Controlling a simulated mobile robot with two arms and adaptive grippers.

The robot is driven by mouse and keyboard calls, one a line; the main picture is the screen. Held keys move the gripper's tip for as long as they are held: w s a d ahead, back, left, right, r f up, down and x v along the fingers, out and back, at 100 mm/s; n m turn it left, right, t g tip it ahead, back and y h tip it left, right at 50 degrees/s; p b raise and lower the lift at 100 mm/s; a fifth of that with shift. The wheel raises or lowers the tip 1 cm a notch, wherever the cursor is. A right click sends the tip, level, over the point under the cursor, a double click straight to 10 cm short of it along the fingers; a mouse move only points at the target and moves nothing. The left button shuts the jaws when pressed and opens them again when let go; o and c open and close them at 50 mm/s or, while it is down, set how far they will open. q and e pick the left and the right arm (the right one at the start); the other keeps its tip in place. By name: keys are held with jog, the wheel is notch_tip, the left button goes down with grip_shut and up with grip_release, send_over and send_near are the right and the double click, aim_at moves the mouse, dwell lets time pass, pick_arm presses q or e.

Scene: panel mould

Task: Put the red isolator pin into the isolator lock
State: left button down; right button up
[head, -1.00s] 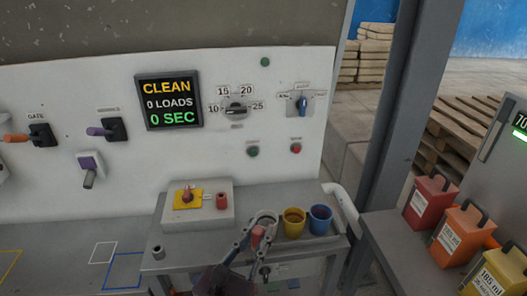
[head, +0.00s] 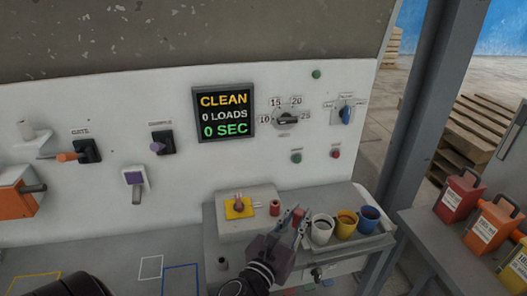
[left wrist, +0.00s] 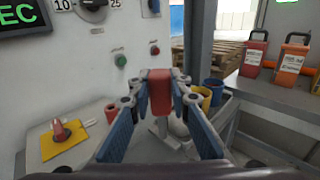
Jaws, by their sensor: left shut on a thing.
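In the head view my left gripper (head: 292,224) holds the pin (head: 298,215) above the bench, just left of the white cup. A grey box (head: 258,222) on the bench carries a yellow plate with a red knob (head: 239,204). A small red collar (head: 275,208), seemingly the isolator lock, stands beside the plate, left of the pin and apart from it. My right gripper is not in view.
White (head: 321,232), yellow (head: 345,226) and blue (head: 368,220) cups stand on the bench right of the gripper. A small grey cylinder (head: 222,264) stands at the bench's left front. The panel with switches and a display (head: 223,114) rises behind.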

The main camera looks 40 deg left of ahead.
pick_arm(q)
jog(key=shift+w+a+r+n+y+p, duration=1.5)
jog(key=shift+w+a+r+y+p, duration=1.15)
jog(key=shift+w+a, duration=2.65)
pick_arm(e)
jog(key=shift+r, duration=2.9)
pick_arm(q)
jog(key=shift+g+h, duration=0.4)
jog(key=shift+h, duration=0.05)
jog(key=shift+s+a+f+b, duration=0.3)
jog(key=shift+s+f+b, duration=0.05)
jog(key=shift+f+b, duration=0.55)
jog(key=shift+s+a+f+b, duration=0.35)
jog(key=shift+f+b, duration=0.5)
jog(key=shift+b, duration=0.1)
jog(key=shift+s+a+f+b, duration=0.3)
jog(key=shift+s+f+b, duration=0.05)
jog(key=shift+f+b, duration=0.55)
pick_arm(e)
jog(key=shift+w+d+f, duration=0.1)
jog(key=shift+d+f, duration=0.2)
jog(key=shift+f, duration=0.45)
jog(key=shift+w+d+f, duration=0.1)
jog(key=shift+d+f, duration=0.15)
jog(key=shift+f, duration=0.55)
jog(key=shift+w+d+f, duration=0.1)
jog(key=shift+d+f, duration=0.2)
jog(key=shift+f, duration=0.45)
